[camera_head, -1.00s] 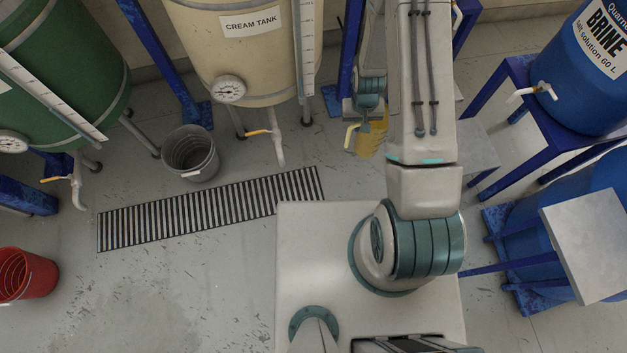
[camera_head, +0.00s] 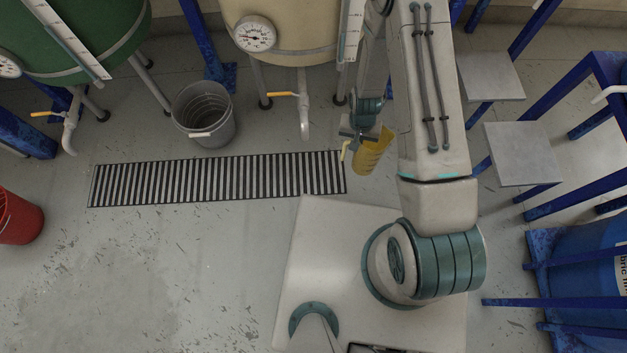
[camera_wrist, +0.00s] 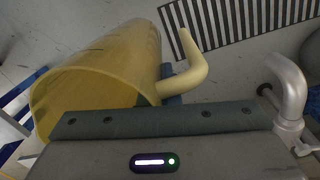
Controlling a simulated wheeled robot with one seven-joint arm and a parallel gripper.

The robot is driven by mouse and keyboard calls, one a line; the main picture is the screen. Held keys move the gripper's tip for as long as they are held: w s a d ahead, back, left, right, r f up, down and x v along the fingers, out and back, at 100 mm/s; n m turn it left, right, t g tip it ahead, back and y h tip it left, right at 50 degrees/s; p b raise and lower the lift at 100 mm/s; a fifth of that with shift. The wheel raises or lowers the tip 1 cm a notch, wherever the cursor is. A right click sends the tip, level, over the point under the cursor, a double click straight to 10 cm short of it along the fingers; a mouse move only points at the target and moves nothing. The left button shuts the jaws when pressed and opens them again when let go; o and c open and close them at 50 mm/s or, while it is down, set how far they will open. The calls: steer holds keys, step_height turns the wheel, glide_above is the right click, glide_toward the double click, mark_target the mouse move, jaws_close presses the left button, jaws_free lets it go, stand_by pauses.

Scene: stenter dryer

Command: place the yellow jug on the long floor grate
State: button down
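The yellow jug (camera_head: 371,153) hangs from my gripper (camera_head: 350,138) in the head view, tilted, just right of the grate's right end. In the wrist view the jug (camera_wrist: 100,75) lies on its side in the picture, its wide mouth toward lower left. Its handle passes behind the grey finger bar of my gripper (camera_wrist: 165,118), which is shut on it; the exact contact is hidden. The long floor grate (camera_head: 215,181) runs left to right on the floor with nothing on it. Part of the grate (camera_wrist: 245,25) shows at the top of the wrist view.
A grey bucket (camera_head: 204,115) stands behind the grate, near the cream tank (camera_head: 300,30) with its drain tap (camera_head: 304,110). A red bucket (camera_head: 18,217) is at far left. Blue-legged stands (camera_head: 522,153) crowd the right. Floor before the grate is clear.

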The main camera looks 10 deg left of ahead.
steer(key=s+a+f+b, duration=0.2)
steer(key=a+f+b, duration=0.5)
steer(key=f, duration=0.4)
steer(key=s+a+f+b, duration=0.1)
steer(key=a+f+b, duration=0.6)
steer(key=f, duration=0.5)
steer(key=shift+s+a+b, duration=0.35)
steer(key=shift+a+b, duration=0.05)
steer(key=shift+a, duration=0.9)
steer(key=shift+f, duration=0.1)
steer(key=shift+f, duration=0.15)
steer(key=c, duration=1.6)
jaws_free()
steer(key=shift+c, duration=0.2)
